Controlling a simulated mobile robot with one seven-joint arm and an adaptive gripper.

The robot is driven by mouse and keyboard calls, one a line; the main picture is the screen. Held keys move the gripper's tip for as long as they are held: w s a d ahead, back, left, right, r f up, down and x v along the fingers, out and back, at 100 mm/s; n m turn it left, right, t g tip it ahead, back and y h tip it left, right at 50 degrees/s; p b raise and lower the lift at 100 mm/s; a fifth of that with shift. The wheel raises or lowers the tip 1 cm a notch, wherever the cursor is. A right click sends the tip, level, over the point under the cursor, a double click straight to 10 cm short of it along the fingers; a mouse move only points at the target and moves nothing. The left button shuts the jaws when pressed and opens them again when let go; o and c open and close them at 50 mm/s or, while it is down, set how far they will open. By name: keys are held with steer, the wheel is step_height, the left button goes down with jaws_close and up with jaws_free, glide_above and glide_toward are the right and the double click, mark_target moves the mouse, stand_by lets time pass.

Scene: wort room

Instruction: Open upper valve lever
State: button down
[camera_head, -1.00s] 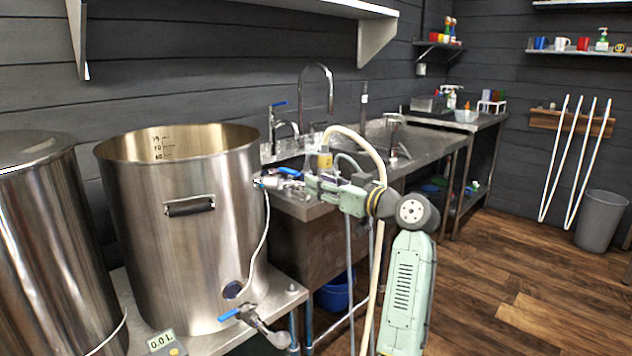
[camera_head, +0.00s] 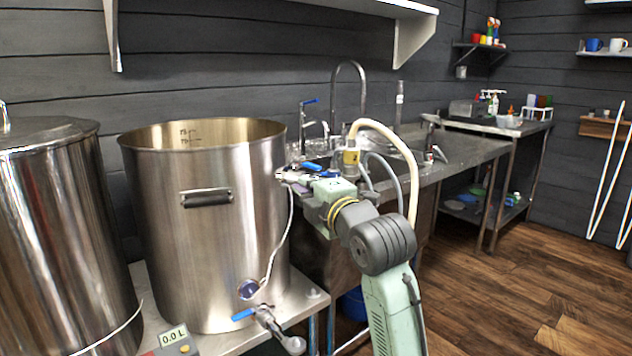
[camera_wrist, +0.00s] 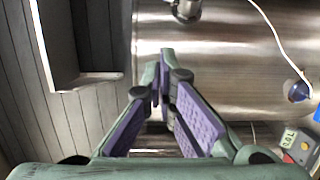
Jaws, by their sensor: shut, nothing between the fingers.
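The upper valve's blue lever (camera_head: 306,166) shows in the head view, just right of the big steel pot's rim. It lies close beside my gripper (camera_head: 286,176); I cannot tell whether they touch. My gripper is shut and empty, at the pot's right side. In the wrist view my purple-padded fingers (camera_wrist: 165,78) are together in front of the pot's steel wall, and the upper lever is not visible there. A lower valve with a blue lever (camera_head: 243,314) sits at the pot's foot. My gripper and wrist partly hide the upper valve.
The open steel pot (camera_head: 215,260) stands on a metal stand, with a second steel vessel (camera_head: 60,220) to its left. A sink counter (camera_head: 450,150) with taps lies behind my arm. Pale hoses (camera_head: 400,150) loop beside my arm. Wooden floor is clear at right.

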mark_target(313, 166)
steer(key=w+p, duration=0.3)
steer(key=w, duration=0.7)
steer(key=shift+w+a, duration=0.15)
steer(key=shift+w+d+b, duration=0.15)
steer(key=shift+d+b, duration=0.25)
steer(key=shift+d, duration=0.25)
steer(key=shift+w+d+f+b, duration=0.1)
steer(key=shift+w+d+b, duration=0.25)
steer(key=shift+d+b, duration=0.35)
steer(key=shift+w+d+b, duration=0.35)
steer(key=shift+w+d, duration=0.25)
steer(key=shift+d, duration=0.35)
steer(key=shift+d+r, duration=0.1)
steer(key=shift+r, duration=0.1)
